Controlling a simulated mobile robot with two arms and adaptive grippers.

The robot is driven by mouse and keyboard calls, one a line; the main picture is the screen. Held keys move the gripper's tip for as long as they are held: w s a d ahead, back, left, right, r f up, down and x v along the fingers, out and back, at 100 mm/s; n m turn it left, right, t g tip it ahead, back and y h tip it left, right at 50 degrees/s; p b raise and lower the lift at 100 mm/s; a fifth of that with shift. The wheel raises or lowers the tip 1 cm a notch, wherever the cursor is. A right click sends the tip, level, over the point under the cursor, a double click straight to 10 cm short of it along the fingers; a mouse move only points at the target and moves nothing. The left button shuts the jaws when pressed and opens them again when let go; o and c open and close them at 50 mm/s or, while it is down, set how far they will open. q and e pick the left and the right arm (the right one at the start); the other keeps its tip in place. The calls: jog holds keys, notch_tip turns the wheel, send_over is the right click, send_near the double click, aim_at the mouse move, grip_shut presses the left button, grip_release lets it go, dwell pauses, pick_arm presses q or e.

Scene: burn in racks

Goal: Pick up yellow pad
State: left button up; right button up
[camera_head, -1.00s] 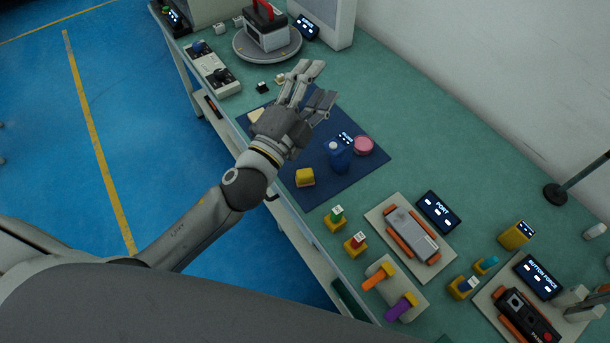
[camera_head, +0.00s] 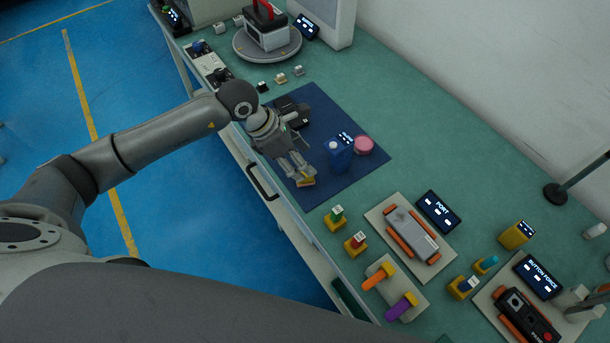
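The yellow pad (camera_head: 307,182) is a small yellow block near the front edge of the dark blue mat (camera_head: 345,178). My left gripper (camera_head: 303,178) points down toward the front of the mat, with its fingertips at the pad and covering part of it. Whether the fingers touch or close on the pad cannot be told at this size. The pad appears to be still at mat level. My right gripper is not in view.

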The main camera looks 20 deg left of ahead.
pick_arm(q)
jog(key=shift+y, duration=0.7)
jog(key=f, duration=0.2)
jog(key=w+f+p, duration=0.1)
jog(key=f, duration=0.2)
jog(key=shift+w+a+f, duration=0.25)
jog(key=shift+a+f, duration=0.05)
jog(key=shift+a, duration=0.1)
jog(key=shift+w+d+f+p, duration=0.2)
jog(key=shift+w+f+p, duration=0.05)
jog(key=shift+f+p, duration=0.45)
jog(key=p+x, duration=0.1)
jog(key=x, duration=0.1)
jog(key=shift+w+f, duration=0.25)
jog(key=shift+f, duration=0.05)
jog(key=shift+w+d+f, duration=0.1)
jog(key=shift+d+f, duration=0.1)
jog(key=shift+f, duration=0.35)
jog(key=c, duration=1.2)
